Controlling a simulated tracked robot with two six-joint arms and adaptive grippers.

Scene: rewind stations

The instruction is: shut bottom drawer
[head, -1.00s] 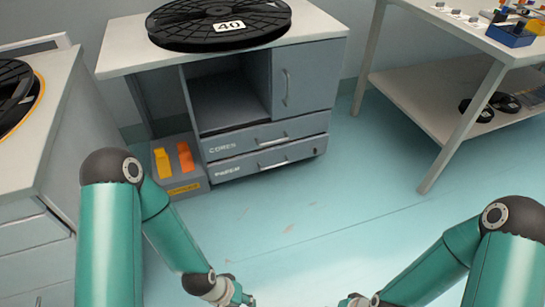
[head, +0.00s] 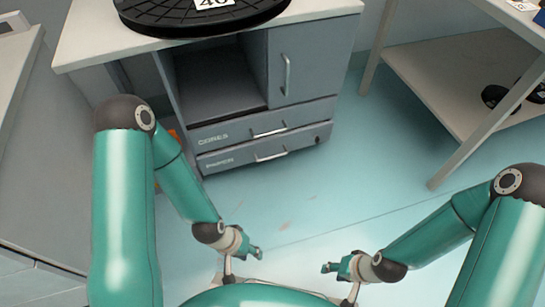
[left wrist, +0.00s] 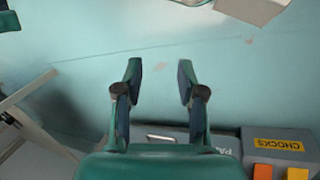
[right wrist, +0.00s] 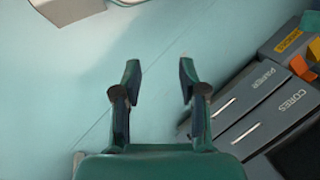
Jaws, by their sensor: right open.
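The bottom drawer (head: 220,160), labelled PAPER, is at the foot of the grey cabinet in the head view. It has a bar handle and its front seems to stand slightly out from the cabinet; how far is hard to tell. It also shows in the right wrist view (right wrist: 243,100), and partly behind my gripper in the left wrist view (left wrist: 175,133). The CORES drawer (head: 225,136) is directly above it. My left gripper (head: 257,252) is open and empty, in front of the cabinet and apart from it. My right gripper (head: 327,268) is open and empty, further right.
A black reel (head: 200,20) lies on the cabinet top. A grey box labelled CHOCKS (left wrist: 280,145) with orange and yellow pieces stands beside the cabinet. A table with a lower shelf (head: 440,95) is at right, a counter (head: 15,90) at left. The floor (head: 350,200) before the drawers is clear.

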